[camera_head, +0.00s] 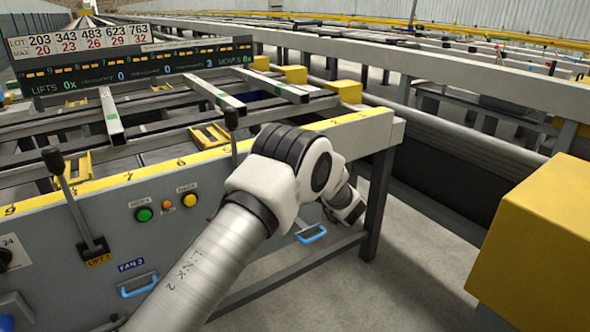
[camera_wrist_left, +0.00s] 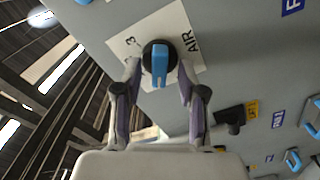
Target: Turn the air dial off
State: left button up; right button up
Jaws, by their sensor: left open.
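In the left wrist view, the air dial (camera_wrist_left: 159,62) is a round black knob with a blue bar handle. It sits on a white plate (camera_wrist_left: 118,45) marked AIR and 3, and the bar runs nearly upright in that picture. My left gripper (camera_wrist_left: 159,76) is open, with one finger on each side of the dial. I cannot tell whether either finger touches it. In the head view, an arm of mine bends over the panel; no gripper fingers and no air dial can be made out there. My right gripper is not in view.
The grey panel (camera_head: 60,290) carries a black lever (camera_head: 75,205), a green button (camera_head: 144,214), a yellow button (camera_head: 189,200) and blue handles (camera_head: 138,285). A table leg (camera_head: 378,200) stands beyond my arm. A yellow box (camera_head: 535,245) stands at right, with open floor before it.

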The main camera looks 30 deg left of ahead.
pick_arm(q)
jog(key=v, duration=1.1)
jog(key=shift+d, duration=0.2)
